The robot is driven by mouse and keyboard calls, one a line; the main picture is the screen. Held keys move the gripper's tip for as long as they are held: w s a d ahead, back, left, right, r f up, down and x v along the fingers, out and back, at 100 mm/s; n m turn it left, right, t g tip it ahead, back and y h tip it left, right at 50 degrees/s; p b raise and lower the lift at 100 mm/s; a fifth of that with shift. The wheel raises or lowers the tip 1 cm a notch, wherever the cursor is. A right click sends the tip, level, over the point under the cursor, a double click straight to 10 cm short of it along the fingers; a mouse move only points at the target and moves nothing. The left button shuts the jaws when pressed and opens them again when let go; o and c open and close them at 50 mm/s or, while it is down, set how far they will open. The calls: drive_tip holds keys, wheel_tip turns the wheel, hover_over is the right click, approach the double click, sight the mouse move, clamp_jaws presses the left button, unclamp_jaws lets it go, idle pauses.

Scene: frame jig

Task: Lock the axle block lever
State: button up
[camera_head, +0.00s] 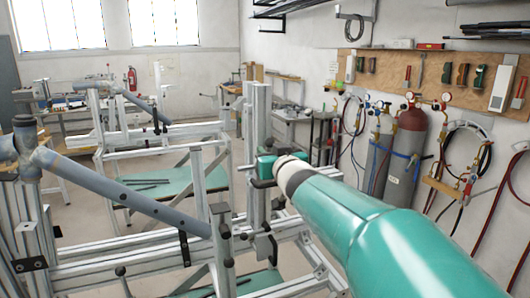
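My teal arm reaches in from the lower right, and my gripper (264,172) is at the upright aluminium post (257,115) of the near frame jig. It is small and partly hidden by my wrist, so I cannot tell whether it is open or shut, or whether it touches anything. A dark block with a small black lever-like part (271,246) sits lower on the post, below my gripper. I cannot tell for sure that this is the axle block lever, or whether it is locked.
A grey bicycle-frame-like tube (130,198) slopes across the near jig at left. A second jig (160,135) with a teal shelf stands behind. Gas cylinders (405,150) and hoses line the right wall. Workbenches stand at the back.

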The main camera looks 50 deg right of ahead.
drive_tip(key=shift+w+d, duration=0.1)
drive_tip(key=shift+w, duration=0.1)
drive_tip(key=shift+c, duration=0.2)
clamp_jaws()
